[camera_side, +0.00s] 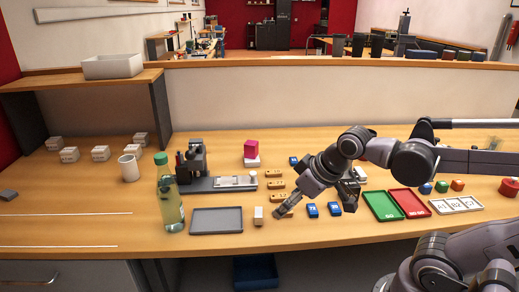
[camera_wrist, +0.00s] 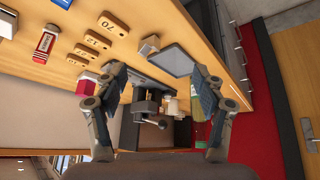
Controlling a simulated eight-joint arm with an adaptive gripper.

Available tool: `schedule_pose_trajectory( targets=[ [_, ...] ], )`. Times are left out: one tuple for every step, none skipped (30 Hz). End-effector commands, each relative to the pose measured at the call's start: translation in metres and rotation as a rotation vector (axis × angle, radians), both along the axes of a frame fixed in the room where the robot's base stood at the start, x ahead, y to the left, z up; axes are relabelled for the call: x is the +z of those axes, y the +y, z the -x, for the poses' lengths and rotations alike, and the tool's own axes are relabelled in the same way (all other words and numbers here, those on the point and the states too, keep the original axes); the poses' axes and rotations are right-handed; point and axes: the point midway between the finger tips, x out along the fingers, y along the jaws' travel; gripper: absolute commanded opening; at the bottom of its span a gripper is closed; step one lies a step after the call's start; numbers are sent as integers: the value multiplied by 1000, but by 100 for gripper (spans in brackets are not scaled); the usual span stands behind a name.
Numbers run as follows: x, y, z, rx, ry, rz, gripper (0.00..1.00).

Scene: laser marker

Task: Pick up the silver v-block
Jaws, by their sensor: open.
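A small pale block (camera_side: 258,215), which looks like the silver v-block, stands on the table just right of the grey tray in the side view. It also shows in the wrist view (camera_wrist: 149,46) at upper centre, beside the tray; its groove is too small to make out. My gripper (camera_side: 279,213) is low over the table, just right of the block in the side view. In the wrist view my gripper (camera_wrist: 157,72) is open and empty, its fingers wide apart, with the block beyond and between them.
The grey tray (camera_side: 216,221) lies left of the block, with a bottle (camera_side: 169,200) farther left. A dark machine (camera_side: 192,160) stands behind. Tan numbered blocks (camera_side: 276,184) and blue blocks (camera_side: 312,210) are close to my gripper. Green (camera_side: 382,206) and red (camera_side: 408,202) trays lie to the right.

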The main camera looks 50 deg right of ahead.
Motion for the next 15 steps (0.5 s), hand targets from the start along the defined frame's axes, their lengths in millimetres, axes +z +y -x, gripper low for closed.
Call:
schedule_pose_trajectory(
  targets=[
    [4,-2,-7,25,29,18,70],
    [5,-3,-11,44,51,31,70],
    [7,-4,-16,73,81,48,70],
    [8,-5,-21,96,104,60,70],
    [9,-6,-25,119,127,72,70],
    [10,-8,-30,150,158,87,70],
    [10,-9,-35,173,182,97,70],
    [10,-10,-39,197,204,107,70],
    [10,-12,-45,229,235,119,70],
    [10,-13,-50,253,258,126,70],
    [9,-14,-54,277,280,134,70],
    [8,-16,-60,311,310,143,70],
    [7,-17,-64,336,333,149,70],
    [6,-18,-69,361,355,153,70],
    [4,-20,-75,394,383,159,70]
  ],
)
